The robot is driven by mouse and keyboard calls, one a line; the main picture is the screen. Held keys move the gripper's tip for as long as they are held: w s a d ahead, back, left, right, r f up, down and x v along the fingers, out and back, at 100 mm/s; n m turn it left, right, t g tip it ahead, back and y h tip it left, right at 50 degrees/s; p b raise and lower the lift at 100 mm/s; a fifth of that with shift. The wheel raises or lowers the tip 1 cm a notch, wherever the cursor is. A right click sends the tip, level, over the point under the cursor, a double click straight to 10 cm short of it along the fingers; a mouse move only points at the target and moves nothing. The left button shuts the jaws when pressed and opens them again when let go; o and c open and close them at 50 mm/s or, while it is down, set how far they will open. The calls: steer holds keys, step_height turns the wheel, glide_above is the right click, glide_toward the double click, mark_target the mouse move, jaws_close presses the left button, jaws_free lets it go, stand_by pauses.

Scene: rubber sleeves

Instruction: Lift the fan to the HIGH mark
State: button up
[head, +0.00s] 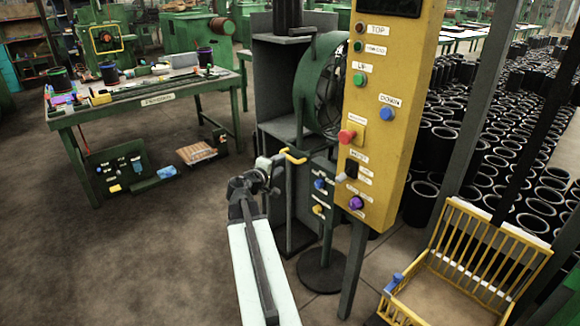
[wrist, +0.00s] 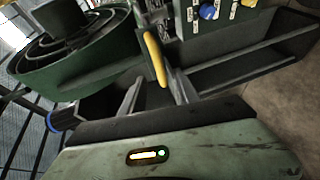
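The fan (head: 322,90) is a dark green round drum in a grey upright frame, behind the yellow control panel (head: 378,110). A yellow bar handle (head: 293,156) sticks out low in front of it; it also shows in the wrist view (wrist: 155,58). My gripper (head: 272,164) is just left of this handle in the head view. In the wrist view my gripper (wrist: 153,78) has its two fingers apart, with the handle between or just beyond the tips; contact is not clear. I cannot read a HIGH mark; small labels are blurred.
The panel carries buttons, including a red one (head: 346,136) and a blue one (head: 386,114). A green bench (head: 150,98) with tools stands left. A yellow rack (head: 480,250) stands right, with many black sleeves (head: 470,140) behind. The floor at left is clear.

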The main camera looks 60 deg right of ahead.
mark_target(288, 158)
steer(key=d, duration=0.2)
steer(key=d+f+b, duration=0.1)
steer(key=d, duration=0.4)
steer(key=shift+w+d+f, duration=0.2)
steer(key=shift+w+d, duration=0.1)
steer(key=shift+w, duration=0.1)
jaws_close()
stand_by(1.0)
